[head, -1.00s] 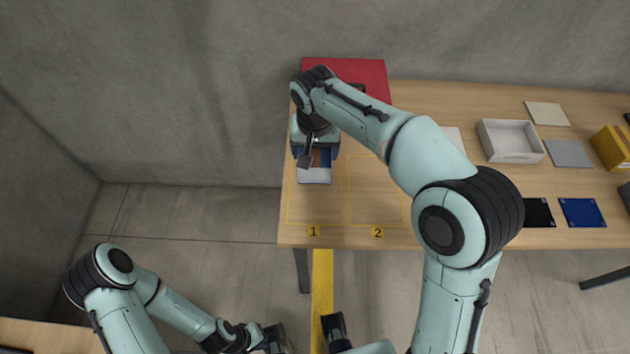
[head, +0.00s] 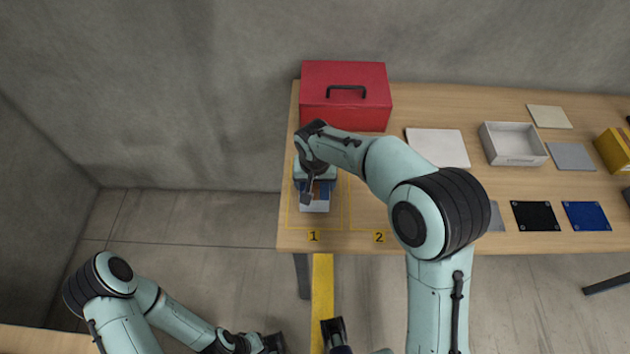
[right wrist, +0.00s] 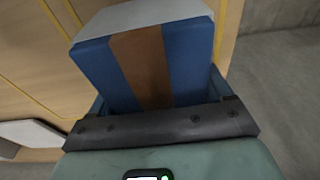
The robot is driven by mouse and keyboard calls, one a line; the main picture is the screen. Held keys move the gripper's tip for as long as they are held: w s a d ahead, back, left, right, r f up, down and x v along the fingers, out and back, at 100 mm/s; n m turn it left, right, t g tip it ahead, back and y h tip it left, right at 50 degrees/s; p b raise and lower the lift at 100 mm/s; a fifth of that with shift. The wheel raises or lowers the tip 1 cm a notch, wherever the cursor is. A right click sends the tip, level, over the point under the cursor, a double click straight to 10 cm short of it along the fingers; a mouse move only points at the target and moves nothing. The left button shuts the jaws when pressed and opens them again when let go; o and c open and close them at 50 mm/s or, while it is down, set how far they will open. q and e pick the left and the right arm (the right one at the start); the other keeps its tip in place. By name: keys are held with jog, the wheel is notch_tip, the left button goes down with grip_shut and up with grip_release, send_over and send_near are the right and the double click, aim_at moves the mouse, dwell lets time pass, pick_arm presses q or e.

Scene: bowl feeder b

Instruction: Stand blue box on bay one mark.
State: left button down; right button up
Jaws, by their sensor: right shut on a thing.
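The blue box (right wrist: 187,64), blue with a brown band and a pale grey-white face, is held in my right gripper (right wrist: 160,115) in the right wrist view. In the head view the box (head: 315,203) shows its pale face and some blue beneath my right gripper (head: 314,186). It is over or in the yellow outline of bay 1 (head: 313,237); I cannot tell whether it touches the table. My right gripper hides its rear part. My left gripper (head: 305,338) is low at the bottom of the head view, away from the table, its fingers apart with nothing between them.
A red case (head: 345,95) with a black handle stands behind bay 1. A white panel (head: 437,148), a white tray (head: 512,143) and a yellow box (head: 613,150) are to the right. Bay 2 (head: 378,237) looks bare where visible. The wooden table (head: 450,100) ends just left of bay 1.

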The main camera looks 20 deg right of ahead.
jog(key=o, duration=1.4)
jog(key=shift+f, duration=0.15)
jog(key=shift+r, duration=0.55)
jog(key=r, duration=0.3)
jog(key=s+r+p, duration=0.1)
jog(key=r, duration=0.7)
jog(key=shift+s+a, duration=0.25)
jog(key=shift+s, duration=0.1)
jog(key=shift+r, duration=0.1)
